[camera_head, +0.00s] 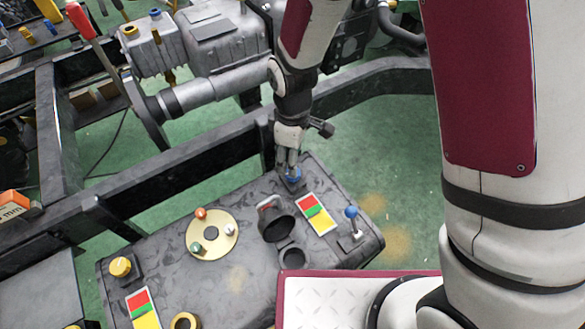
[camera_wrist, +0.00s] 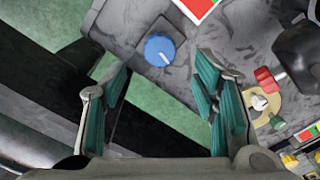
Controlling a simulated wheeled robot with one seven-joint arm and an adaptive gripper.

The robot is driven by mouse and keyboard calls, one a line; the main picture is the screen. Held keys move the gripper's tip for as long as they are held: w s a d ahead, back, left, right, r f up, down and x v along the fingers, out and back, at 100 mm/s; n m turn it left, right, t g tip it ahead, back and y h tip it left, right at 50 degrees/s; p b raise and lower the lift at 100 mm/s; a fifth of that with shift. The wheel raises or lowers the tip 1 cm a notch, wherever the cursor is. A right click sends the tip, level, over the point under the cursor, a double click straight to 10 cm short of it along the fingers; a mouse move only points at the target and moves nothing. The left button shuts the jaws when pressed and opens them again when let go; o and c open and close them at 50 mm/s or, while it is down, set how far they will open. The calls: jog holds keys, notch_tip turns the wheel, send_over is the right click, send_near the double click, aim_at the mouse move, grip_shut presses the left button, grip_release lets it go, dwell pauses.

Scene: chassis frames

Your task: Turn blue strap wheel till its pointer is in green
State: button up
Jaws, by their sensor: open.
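The blue strap wheel (camera_head: 297,176) is a round blue knob at the far edge of the dark tank top, partly hidden behind my fingers in the head view. In the wrist view the blue wheel (camera_wrist: 160,49) shows whole, with a short white pointer mark near its lower rim. My gripper (camera_head: 289,163) is just over the wheel in the head view. In the wrist view my gripper (camera_wrist: 164,72) is open and empty, its teal fingers on either side below the wheel; contact cannot be told. A red, green and yellow gauge strip (camera_head: 317,214) lies beside the wheel.
A black filler neck with an open cap (camera_head: 277,226), a brass disc (camera_head: 212,234), a blue-knobbed lever (camera_head: 351,213) and a yellow knob (camera_head: 120,267) stand on the same top. A dark frame rail (camera_head: 180,178) runs behind it.

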notch_tip(320, 180, down, 6)
jog(key=shift+f+b, duration=0.15)
jog(key=shift+b, duration=0.2)
jog(key=c, duration=1.2)
